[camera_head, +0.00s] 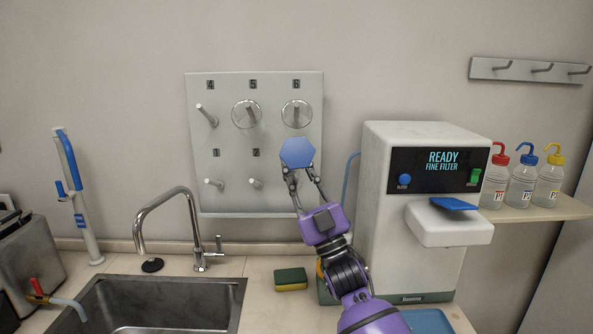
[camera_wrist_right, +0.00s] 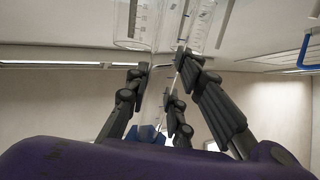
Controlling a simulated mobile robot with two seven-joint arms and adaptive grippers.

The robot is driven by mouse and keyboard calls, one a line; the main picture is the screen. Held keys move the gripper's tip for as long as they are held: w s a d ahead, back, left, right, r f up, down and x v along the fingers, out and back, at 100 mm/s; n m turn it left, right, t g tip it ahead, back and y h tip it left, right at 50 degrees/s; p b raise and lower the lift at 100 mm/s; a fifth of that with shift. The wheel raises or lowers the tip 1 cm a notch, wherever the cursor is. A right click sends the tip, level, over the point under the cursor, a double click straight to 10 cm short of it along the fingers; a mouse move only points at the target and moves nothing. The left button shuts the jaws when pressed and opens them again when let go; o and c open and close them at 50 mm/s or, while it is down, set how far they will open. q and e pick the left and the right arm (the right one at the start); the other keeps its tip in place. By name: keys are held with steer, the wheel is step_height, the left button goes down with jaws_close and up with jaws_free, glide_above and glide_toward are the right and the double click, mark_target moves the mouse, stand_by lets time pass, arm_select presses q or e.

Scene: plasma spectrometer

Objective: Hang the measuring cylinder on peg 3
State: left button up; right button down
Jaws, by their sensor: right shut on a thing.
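The measuring cylinder shows in the head view as a blue hexagonal base (camera_head: 297,152) facing me, in front of the lower right of the grey peg board (camera_head: 228,134). In the right wrist view its clear body and blue base (camera_wrist_right: 146,134) lie between the fingers. My right gripper (camera_head: 303,179) is shut on it. The base hides peg 3 and its label, so I cannot tell whether the peg is inside the cylinder. Pegs 1 (camera_head: 213,184) and 2 (camera_head: 255,183) are bare. My left gripper is out of view.
Clear round vessels hang on pegs 5 (camera_head: 247,114) and 6 (camera_head: 296,113), just above the held base; peg 4 (camera_head: 207,115) is bare. A white filter machine (camera_head: 377,190) stands close on the right. A tap (camera_head: 140,222), sink and sponge (camera_head: 290,279) are below.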

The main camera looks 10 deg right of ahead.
mark_target(300, 180)
steer(key=shift+w+d+f+b, duration=0.2)
steer(key=shift+w+f+b, duration=0.2)
steer(key=shift+w+f, duration=0.25)
steer(key=shift+w+d+f+b, duration=0.15)
steer(key=shift+w+b, duration=0.2)
steer(key=shift+w, duration=0.3)
steer(key=shift+w+d+f+b, duration=0.1)
steer(key=shift+w+f+b, duration=0.15)
steer(key=shift+w+b, duration=0.25)
steer(key=shift+w+d+f, duration=0.15)
steer(key=shift+w+f, duration=0.1)
steer(key=shift+w, duration=0.2)
steer(key=shift+w+f+b, duration=0.3)
steer(key=shift+w+b, duration=0.1)
steer(key=shift+w, duration=0.1)
steer(key=shift+w+d+f, duration=0.1)
steer(key=shift+w+f, duration=0.05)
steer(key=shift+w, duration=0.3)
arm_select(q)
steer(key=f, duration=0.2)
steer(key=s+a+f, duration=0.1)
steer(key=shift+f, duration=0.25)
